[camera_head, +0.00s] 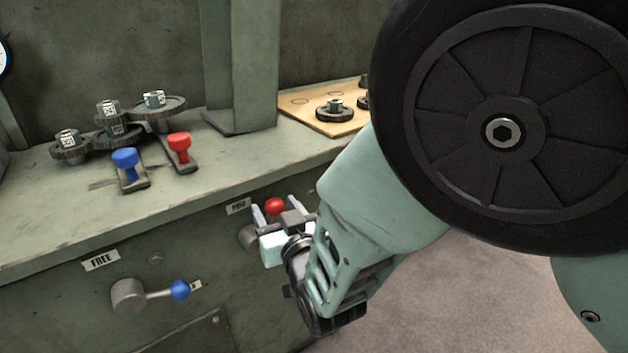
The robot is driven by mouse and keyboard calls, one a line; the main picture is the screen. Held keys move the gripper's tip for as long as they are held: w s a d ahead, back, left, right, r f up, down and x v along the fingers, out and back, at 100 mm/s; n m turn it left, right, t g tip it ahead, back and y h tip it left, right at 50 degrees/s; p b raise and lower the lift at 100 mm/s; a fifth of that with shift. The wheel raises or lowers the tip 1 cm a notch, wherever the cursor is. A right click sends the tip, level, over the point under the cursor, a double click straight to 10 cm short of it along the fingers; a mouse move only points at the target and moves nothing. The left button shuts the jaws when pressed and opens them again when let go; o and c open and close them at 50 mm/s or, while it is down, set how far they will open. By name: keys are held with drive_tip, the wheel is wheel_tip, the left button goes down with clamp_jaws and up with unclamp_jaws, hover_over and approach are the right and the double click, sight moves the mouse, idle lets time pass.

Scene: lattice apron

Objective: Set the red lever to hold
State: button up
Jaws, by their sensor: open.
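A grey round hub (248,237) shows just left of my gripper; most of the lever's arm is hidden. A small label (238,206) is up and left of the knob, too small to read surely. My gripper (274,209) is open, its two fingers on either side of the red knob in the picture. I cannot tell whether they touch it or how far in front they are.
A blue-knobbed lever (180,290) points right from its hub, below a FREE label (100,260). On the bench top stand red (179,145) and blue (124,160) knobbed pieces and several gears (160,108). A wooden board (300,105) holds more gears. My arm hides the right side.

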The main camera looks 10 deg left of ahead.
clamp_jaws()
wheel_tip(320, 180, down, 9)
drive_tip(key=w+d+m+g+b, duration=0.2)
drive_tip(key=m+b, duration=0.5)
drive_tip(key=m, duration=0.6)
drive_tip(key=shift+w+g+y+b, duration=0.15)
drive_tip(key=shift+g+y+b, duration=0.15)
drive_tip(key=shift+g, duration=0.4)
drive_tip(key=shift+f, duration=0.1)
unclamp_jaws()
